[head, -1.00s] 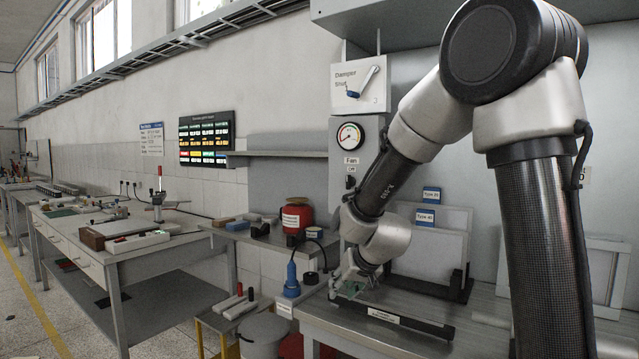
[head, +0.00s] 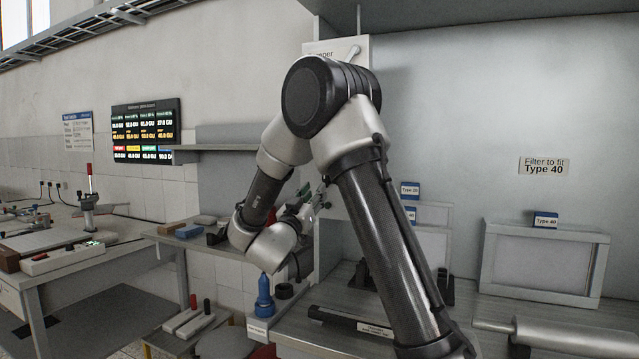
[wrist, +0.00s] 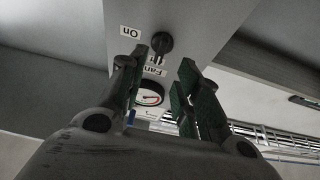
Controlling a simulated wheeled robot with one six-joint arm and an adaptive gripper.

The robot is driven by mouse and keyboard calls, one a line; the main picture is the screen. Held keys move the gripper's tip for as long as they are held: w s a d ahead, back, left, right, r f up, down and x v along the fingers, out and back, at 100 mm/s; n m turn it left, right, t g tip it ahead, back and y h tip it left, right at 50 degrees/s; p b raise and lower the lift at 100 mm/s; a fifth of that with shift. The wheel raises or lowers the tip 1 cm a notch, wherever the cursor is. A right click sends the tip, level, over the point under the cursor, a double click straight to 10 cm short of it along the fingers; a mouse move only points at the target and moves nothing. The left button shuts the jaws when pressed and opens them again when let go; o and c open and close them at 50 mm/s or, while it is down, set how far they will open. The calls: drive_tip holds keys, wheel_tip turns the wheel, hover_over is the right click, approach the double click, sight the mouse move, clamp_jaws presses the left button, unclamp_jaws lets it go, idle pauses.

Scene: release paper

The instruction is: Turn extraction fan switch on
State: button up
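The fan switch (wrist: 161,43) is a black knob on a grey panel, upside down at the top of the wrist view. A white "On" label (wrist: 130,31) is beside it and a "Fan" label (wrist: 155,70) lies between it and the gauge; a small label by the knob is partly covered. I cannot tell the switch's setting. My gripper (wrist: 162,57) is open and empty, its green-padded fingers apart, pointing toward the switch without visible contact. In the head view my gripper (head: 316,200) is beside the panel, and my arm hides the switch.
A round gauge (wrist: 149,94) sits near the switch on the panel. The damper plate (head: 335,48) is above, partly hidden by my arm. Below are a workbench with a blue bottle-like tool (head: 264,297), and framed filters (head: 540,262) to the right.

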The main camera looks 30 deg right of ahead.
drive_tip(key=x, duration=0.7)
drive_tip(key=shift+d, duration=0.15)
drive_tip(key=shift+w, duration=0.1)
clamp_jaws()
